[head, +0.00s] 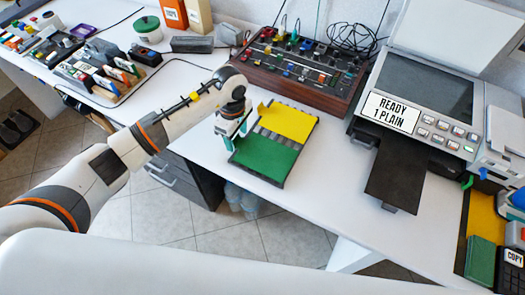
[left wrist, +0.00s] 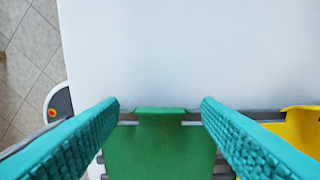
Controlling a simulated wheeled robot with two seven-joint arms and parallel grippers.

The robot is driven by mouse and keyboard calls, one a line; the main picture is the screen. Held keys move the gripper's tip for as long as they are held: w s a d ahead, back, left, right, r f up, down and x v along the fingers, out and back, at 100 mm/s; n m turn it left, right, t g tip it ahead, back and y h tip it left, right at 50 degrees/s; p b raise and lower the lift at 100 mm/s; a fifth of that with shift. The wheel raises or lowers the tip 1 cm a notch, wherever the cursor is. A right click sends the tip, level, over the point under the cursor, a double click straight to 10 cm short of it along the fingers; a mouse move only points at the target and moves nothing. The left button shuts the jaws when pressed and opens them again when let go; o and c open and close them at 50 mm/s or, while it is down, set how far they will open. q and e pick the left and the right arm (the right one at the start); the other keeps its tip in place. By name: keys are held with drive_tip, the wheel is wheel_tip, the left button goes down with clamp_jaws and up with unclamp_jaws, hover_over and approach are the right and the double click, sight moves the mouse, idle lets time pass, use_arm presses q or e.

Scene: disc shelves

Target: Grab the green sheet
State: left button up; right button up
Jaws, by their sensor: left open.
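The green sheet (head: 265,157) lies flat in the near part of a dark slotted tray (head: 283,185) on the white table, beside the yellow sheet (head: 288,122). My left gripper (head: 231,133) is at the left edge of the tray, by the green sheet's edge. In the left wrist view the teal fingers (left wrist: 160,106) are open and apart, with the green sheet (left wrist: 158,150) and its tab between them. I cannot tell whether either finger touches it. The yellow sheet (left wrist: 300,130) is to the right there. My right gripper is not in view.
A mixer panel (head: 300,70) with cables stands behind the tray. A printer (head: 425,100) with a dark output tray (head: 400,178) stands to the right. The white table (head: 330,190) is clear between tray and printer. Small racks (head: 110,70) stand at the left.

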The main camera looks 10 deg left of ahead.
use_arm(q)
drive_tip(key=shift+f, duration=0.15)
drive_tip(key=c, duration=1.1)
drive_tip(key=shift+o, duration=0.2)
